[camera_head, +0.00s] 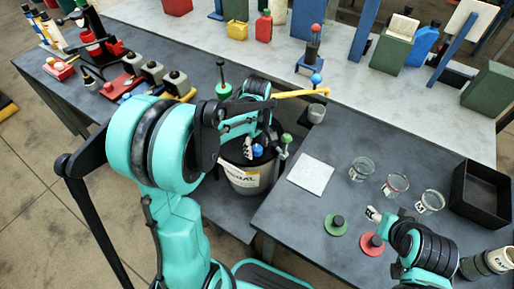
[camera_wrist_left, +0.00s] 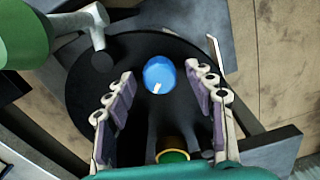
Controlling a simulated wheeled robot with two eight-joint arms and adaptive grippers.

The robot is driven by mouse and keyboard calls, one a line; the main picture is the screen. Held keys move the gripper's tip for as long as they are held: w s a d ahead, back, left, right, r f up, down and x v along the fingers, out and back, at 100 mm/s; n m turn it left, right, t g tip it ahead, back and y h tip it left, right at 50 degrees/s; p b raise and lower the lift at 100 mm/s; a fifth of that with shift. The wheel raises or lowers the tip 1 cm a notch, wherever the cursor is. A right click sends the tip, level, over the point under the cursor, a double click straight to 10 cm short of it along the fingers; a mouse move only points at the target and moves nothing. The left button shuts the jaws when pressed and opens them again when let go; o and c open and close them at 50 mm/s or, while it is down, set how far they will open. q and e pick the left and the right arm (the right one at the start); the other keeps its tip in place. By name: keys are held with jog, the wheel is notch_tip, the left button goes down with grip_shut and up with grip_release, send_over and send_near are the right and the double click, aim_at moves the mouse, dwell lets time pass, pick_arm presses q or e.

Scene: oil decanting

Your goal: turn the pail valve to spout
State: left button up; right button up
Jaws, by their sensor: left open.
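The pail (camera_head: 245,180) is a grey bucket with a pale label and a black lid (camera_wrist_left: 90,85). The valve knob is a blue dome (camera_head: 258,151) on the lid; in the left wrist view the blue knob (camera_wrist_left: 160,72) carries a short white mark, tilted toward lower left. My left gripper (camera_wrist_left: 165,90) is open above the lid, its fingers on either side of the knob, with a gap on both sides. My arm partly hides the pail in the head view. My right gripper (camera_head: 375,214) is at the right, by the red disc; its jaws are too small to judge.
On the right table are a white sheet (camera_head: 311,174), glass jars (camera_head: 362,169), a green disc (camera_head: 336,225), a red disc (camera_head: 371,245) and a black tray (camera_head: 483,193).

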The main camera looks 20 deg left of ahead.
pick_arm(q)
jog(key=c, duration=1.1)
jog(key=shift+c, duration=0.2)
jog(key=shift+m, duration=0.3)
jog(key=m, duration=0.3)
jog(key=shift+m+p, duration=0.35)
jog(key=shift+m, duration=0.05)
jog(key=m, duration=0.4)
jog(key=m+p, duration=0.1)
jog(key=m, duration=0.4)
jog(key=shift+m, duration=2.3)
